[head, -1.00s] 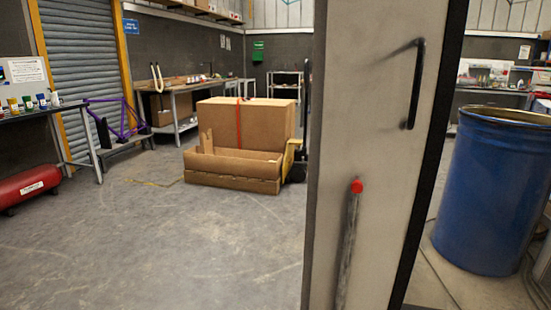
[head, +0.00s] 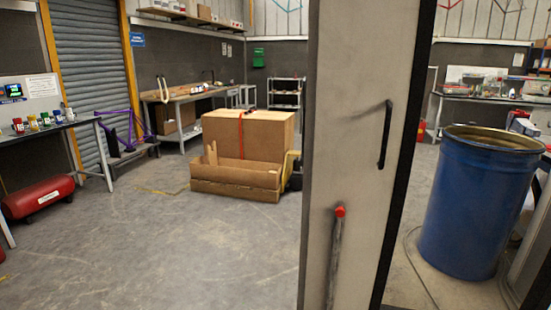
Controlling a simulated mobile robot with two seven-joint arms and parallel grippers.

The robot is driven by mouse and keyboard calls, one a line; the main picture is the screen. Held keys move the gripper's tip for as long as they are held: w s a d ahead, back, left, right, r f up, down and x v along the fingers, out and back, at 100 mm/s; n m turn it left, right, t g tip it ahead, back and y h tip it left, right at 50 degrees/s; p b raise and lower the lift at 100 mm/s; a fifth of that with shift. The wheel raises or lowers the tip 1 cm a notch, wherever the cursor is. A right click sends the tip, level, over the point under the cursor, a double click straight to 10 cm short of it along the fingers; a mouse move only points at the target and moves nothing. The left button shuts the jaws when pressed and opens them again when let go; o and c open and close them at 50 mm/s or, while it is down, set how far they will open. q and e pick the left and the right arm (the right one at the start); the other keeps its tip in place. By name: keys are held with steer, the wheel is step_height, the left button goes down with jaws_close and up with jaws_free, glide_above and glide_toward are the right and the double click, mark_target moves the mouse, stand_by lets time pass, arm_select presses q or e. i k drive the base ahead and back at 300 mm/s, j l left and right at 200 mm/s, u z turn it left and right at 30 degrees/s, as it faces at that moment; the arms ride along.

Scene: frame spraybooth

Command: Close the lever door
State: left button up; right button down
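The door (head: 355,60) is a tall pale grey panel with a dark edge, standing right of centre in the head view and seen at an angle. It stands open, with the workshop visible on both sides of it. A black bar handle (head: 386,135) is fixed upright on its face. Lower down is a grey lever (head: 334,260) with a red tip (head: 340,211), pointing up. Neither of my grippers is in view. The door's lower end is cut off by the picture edge.
A large blue drum (head: 478,205) stands close to the right of the door. A cardboard box (head: 245,130) on a pallet truck is behind it to the left. A red tank (head: 38,197) lies at far left. The concrete floor (head: 190,250) left of the door is clear.

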mark_target(367, 61)
steer(key=i+j+u, duration=0.35)
steer(key=i, duration=0.15)
steer(key=i+j+u, duration=0.1)
steer(key=i+u, duration=0.2)
steer(key=i, duration=0.2)
steer(key=i+j, duration=0.1)
steer(key=i, duration=0.55)
steer(key=i+j+u, duration=0.1)
steer(key=i, duration=0.5)
steer(key=i+z, duration=0.45)
steer(key=i+j+z, duration=0.25)
steer(key=i+z, duration=0.45)
steer(key=z, duration=0.2)
steer(key=i+j+z, duration=0.15)
steer(key=z, duration=0.3)
steer(key=i+j+z, duration=0.2)
steer(key=z, duration=0.25)
steer(key=i+j+z, duration=0.2)
steer(key=z, duration=0.25)
steer(key=i+j+z, duration=0.1)
steer(key=j+z, duration=0.35)
steer(key=i+j+z, duration=0.1)
steer(key=j+z, duration=0.2)
steer(key=z, duration=0.15)
steer(key=j+z, duration=0.3)
steer(key=z, duration=0.15)
steer(key=j+z, duration=0.6)
steer(key=j, duration=0.25)
